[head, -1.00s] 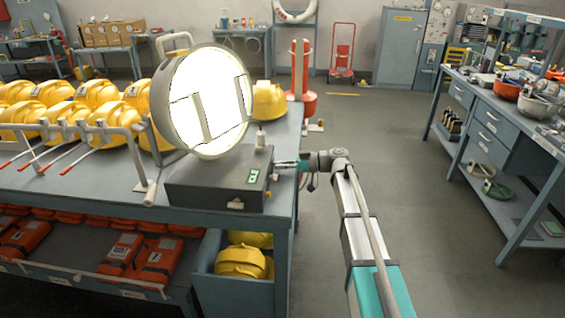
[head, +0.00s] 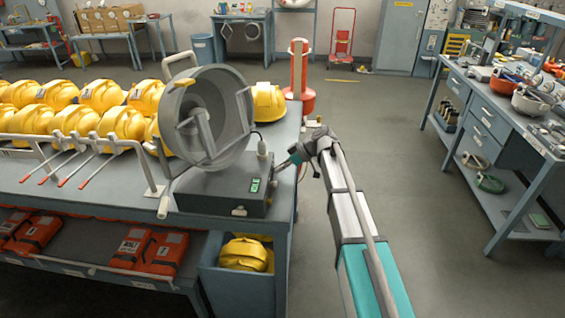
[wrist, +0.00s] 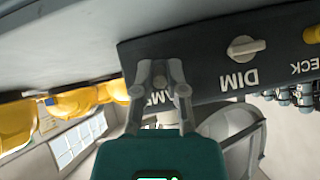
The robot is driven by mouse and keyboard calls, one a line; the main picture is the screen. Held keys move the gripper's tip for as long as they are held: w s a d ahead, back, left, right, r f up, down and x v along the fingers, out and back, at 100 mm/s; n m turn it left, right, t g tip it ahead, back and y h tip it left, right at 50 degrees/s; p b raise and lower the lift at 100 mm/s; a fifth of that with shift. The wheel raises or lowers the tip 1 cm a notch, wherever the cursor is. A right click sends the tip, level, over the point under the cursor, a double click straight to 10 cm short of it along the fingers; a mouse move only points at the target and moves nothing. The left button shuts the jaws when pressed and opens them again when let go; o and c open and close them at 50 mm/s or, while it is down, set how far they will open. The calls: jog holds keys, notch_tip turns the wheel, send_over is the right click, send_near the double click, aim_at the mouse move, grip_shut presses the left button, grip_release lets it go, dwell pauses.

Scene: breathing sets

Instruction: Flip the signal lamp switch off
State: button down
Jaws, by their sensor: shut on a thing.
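The signal lamp (head: 228,85) stands on a grey control box at the right end of the workbench, and its round face is dark. The box (head: 215,190) has a small green-lit display on its front. My gripper (head: 282,165) is at the right side of the box. In the wrist view my gripper (wrist: 158,82) is shut on the small lamp switch (wrist: 158,88), beside a partly hidden label ending in "AMP". The fingers cover much of the switch, so its exact position is hard to tell. A DIM knob (wrist: 245,47) sits beside it.
Several yellow helmets (head: 120,124) and a rail (head: 75,140) stand left of the lamp. An orange post (head: 299,70) stands behind the bench end. A second bench (head: 500,120) with bowls is at the right. The floor between the benches is clear.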

jog(key=shift+a+r+h+p, duration=0.1)
jog(key=shift+h+p, duration=0.35)
jog(key=shift+h, duration=0.05)
jog(key=c, duration=0.7)
grip_release()
